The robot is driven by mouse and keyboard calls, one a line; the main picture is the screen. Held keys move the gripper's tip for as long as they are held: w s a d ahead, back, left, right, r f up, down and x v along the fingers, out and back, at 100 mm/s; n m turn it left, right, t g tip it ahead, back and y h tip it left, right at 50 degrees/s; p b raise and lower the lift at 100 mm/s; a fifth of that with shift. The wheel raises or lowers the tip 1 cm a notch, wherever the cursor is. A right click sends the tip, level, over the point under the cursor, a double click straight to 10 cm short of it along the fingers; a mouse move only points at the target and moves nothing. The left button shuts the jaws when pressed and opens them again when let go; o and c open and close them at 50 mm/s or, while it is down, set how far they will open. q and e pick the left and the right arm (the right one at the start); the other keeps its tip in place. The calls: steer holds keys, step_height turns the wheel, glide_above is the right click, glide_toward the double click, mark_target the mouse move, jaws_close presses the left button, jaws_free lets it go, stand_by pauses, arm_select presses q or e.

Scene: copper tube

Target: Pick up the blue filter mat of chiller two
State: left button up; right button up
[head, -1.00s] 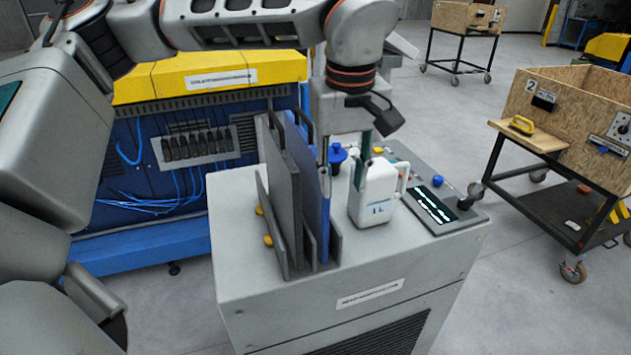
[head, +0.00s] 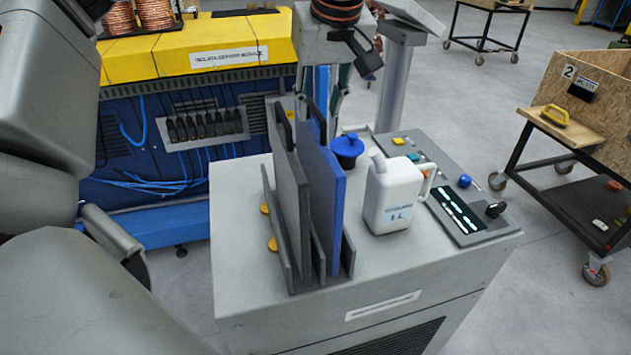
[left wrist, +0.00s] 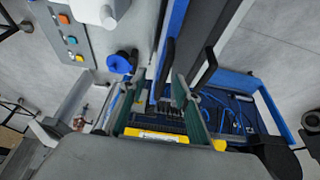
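The blue filter mat (head: 328,195) stands upright in a dark slotted rack (head: 345,258) on the grey cabinet, with a black handle (head: 318,122) on its far edge. A dark grey mat (head: 290,195) stands beside it on the left. My left gripper (head: 333,108) is beyond the mats, near the blue mat's handle, partly hidden. In the left wrist view its two green fingers (left wrist: 154,84) are apart, and the blue mat's handle (left wrist: 162,68) appears between them. Contact does not show. The grey mat's handle (left wrist: 207,68) lies outside the right finger. My right gripper is not in view.
A white jug (head: 392,200) and a blue-capped port (head: 347,148) stand right of the mats. A control panel (head: 465,215) is at the cabinet's right side. The blue and yellow machine (head: 190,55) is behind. A wooden cart (head: 600,95) stands right, across open floor.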

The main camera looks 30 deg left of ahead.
mark_target(315, 129)
arm_select(q)
steer(key=x, duration=0.5)
steer(key=shift+s+f, duration=0.2)
steer(key=shift+s, duration=0.1)
jaws_close()
